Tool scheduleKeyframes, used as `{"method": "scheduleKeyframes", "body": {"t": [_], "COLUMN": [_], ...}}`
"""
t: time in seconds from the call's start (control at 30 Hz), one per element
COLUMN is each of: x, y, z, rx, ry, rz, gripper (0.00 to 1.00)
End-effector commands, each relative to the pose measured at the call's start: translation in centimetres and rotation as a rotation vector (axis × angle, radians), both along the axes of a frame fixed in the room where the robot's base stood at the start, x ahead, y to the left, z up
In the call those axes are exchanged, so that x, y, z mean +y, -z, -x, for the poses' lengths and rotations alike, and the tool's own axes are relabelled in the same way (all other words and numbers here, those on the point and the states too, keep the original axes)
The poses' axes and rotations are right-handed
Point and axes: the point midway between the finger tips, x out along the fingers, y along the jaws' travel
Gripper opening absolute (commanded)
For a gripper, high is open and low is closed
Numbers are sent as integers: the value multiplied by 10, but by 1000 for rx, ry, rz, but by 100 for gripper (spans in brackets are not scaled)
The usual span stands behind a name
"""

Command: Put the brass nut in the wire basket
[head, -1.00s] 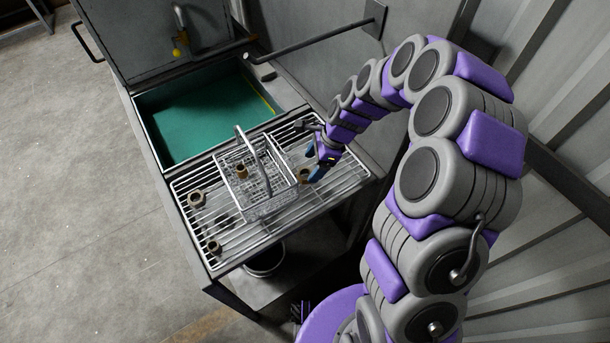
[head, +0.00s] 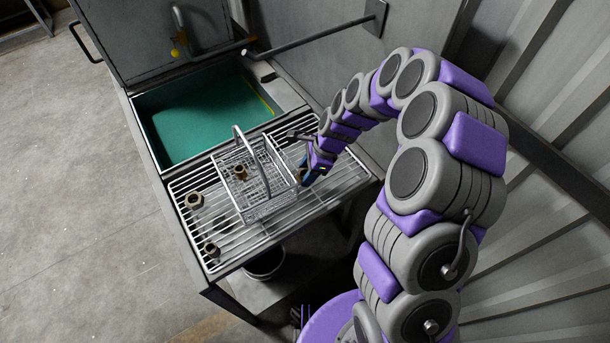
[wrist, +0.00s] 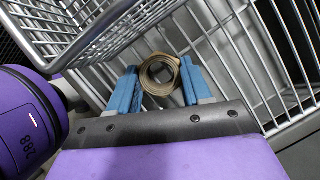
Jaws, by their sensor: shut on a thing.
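The wire basket (head: 269,206), with a tall arched handle, stands on the slatted rack in the head view. Its wires also show at the upper left of the wrist view (wrist: 95,38). My gripper (head: 305,178) is low, just right of the basket and outside it. In the wrist view the blue fingers of my gripper (wrist: 160,88) are shut on a hollow, round brass piece, which I take to be the brass nut (wrist: 151,87). Its bore faces up toward the camera. In the head view my gripper largely hides it.
A brass-coloured part (head: 240,173) lies inside the basket. Two brownish parts, one (head: 194,201) farther back and one (head: 212,250) nearer, sit on the rack (head: 232,259) left of the basket. A green-lined basin (head: 205,120) lies behind. A dark bar (head: 310,40) crosses above.

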Motion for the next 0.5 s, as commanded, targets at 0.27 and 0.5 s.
{"method": "scheduleKeyframes", "body": {"t": [0.27,0.5], "x": [0,0], "y": [0,0], "z": [0,0], "rx": [0,0], "ry": [0,0], "rz": [0,0], "gripper": [11,3]}}
